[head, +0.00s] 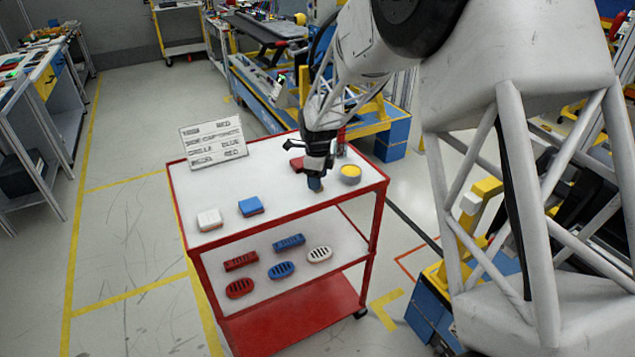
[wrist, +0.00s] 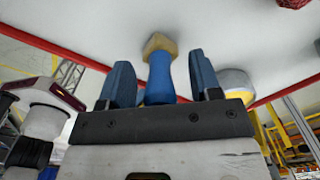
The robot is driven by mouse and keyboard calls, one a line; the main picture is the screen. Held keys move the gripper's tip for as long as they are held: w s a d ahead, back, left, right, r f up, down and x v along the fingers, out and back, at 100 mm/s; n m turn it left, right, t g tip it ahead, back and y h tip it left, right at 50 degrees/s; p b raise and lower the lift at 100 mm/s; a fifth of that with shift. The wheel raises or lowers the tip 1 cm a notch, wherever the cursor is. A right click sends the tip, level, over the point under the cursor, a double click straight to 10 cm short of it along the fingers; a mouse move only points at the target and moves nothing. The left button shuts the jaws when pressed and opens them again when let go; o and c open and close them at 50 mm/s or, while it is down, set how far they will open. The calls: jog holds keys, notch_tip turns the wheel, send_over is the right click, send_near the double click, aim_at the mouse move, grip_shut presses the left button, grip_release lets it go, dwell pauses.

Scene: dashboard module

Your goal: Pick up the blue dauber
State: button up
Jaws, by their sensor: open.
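The blue dauber (wrist: 160,78) has a blue handle and a tan head, and in the wrist view it stands between the two fingers of my gripper (wrist: 160,85). A gap shows on each side of the handle, so the fingers are open around it and not closed on it. In the head view my gripper (head: 317,178) is low over the right part of the cart top, and the dauber (head: 315,185) shows just below it, partly hidden by the fingers.
A grey pot with yellow contents (head: 350,174) stands close right of my gripper. A red object (head: 297,163) lies behind it. A white block (head: 209,219), a blue block (head: 251,206) and a sign (head: 213,142) stand on the red-edged cart (head: 283,213). Several vent parts lie on the shelf below.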

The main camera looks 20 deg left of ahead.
jog(key=c, duration=1)
jog(key=shift+r, duration=0.15)
jog(key=shift+r, duration=1.5)
jog(key=shift+s+d+r, duration=0.1)
jog(key=shift+s+r, duration=0.1)
jog(key=s+d, duration=0.2)
jog(key=s, duration=0.2)
jog(key=s+d+r, duration=0.1)
jog(key=s+d, duration=0.2)
jog(key=s, duration=0.2)
jog(key=s+d, duration=0.2)
jog(key=s, duration=0.2)
jog(key=shift+s+d+r, duration=0.15)
jog(key=shift+s+d, duration=0.1)
jog(key=shift+d, duration=0.15)
jog(key=shift+w, duration=0.1)
